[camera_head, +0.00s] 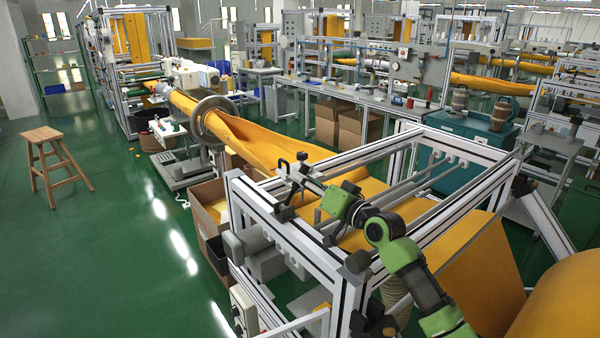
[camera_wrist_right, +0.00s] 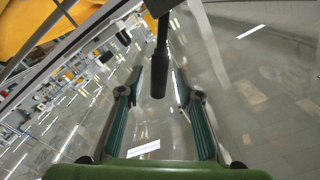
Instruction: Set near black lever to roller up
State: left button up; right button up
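In the right wrist view a black lever (camera_wrist_right: 159,72) hangs from a dark mount at the top of the picture, with a rounded end. My right gripper (camera_wrist_right: 158,80) is open, with one green-padded finger on each side of the lever. Gaps show between the lever and both fingers. In the head view my right gripper (camera_head: 298,174) is at the left corner of the white-framed machine, small and dark among black fittings. I cannot separate the lever clearly from the gripper there. My left gripper is not in view.
The machine frame (camera_head: 320,258) has rails and rollers (camera_head: 398,172) with orange felt (camera_head: 482,262) running over them. Another dark handle (camera_wrist_right: 124,38) shows beyond the left finger. Cardboard boxes (camera_head: 208,196) stand left of the frame. The green floor further left is clear around a wooden stool (camera_head: 48,140).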

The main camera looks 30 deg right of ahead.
jog(key=shift+w+p, duration=0.3)
jog(key=shift+w, duration=1.15)
jog(key=shift+a, duration=0.1)
grip_shut()
